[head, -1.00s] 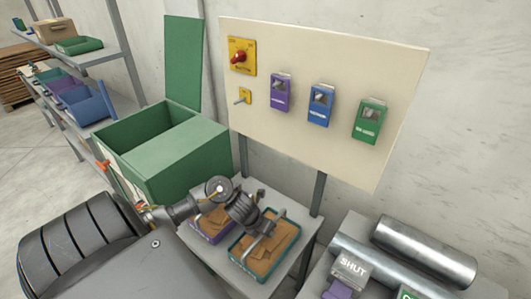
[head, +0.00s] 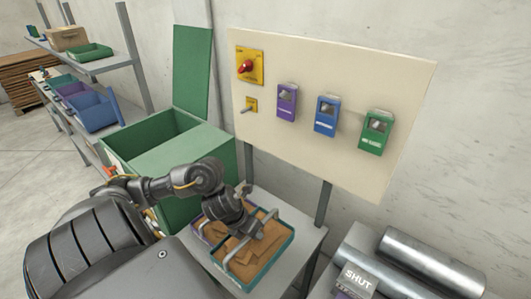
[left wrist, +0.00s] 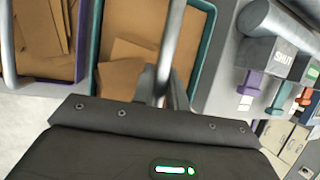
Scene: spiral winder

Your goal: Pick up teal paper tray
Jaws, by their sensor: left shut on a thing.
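The left wrist view shows the fingers (left wrist: 163,90) around the silver bar, with the tray's teal rim (left wrist: 204,50) behind. My arm hides part of the tray in the head view. My right gripper is not in view.
A purple tray (left wrist: 82,45) of brown paper sits close on the left. The grey table (head: 308,236) has free room on the right. Metal rollers (head: 425,265) and a SHUT block (head: 357,279) stand at right. A green bin (head: 170,155) and a control panel (head: 330,120) stand behind.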

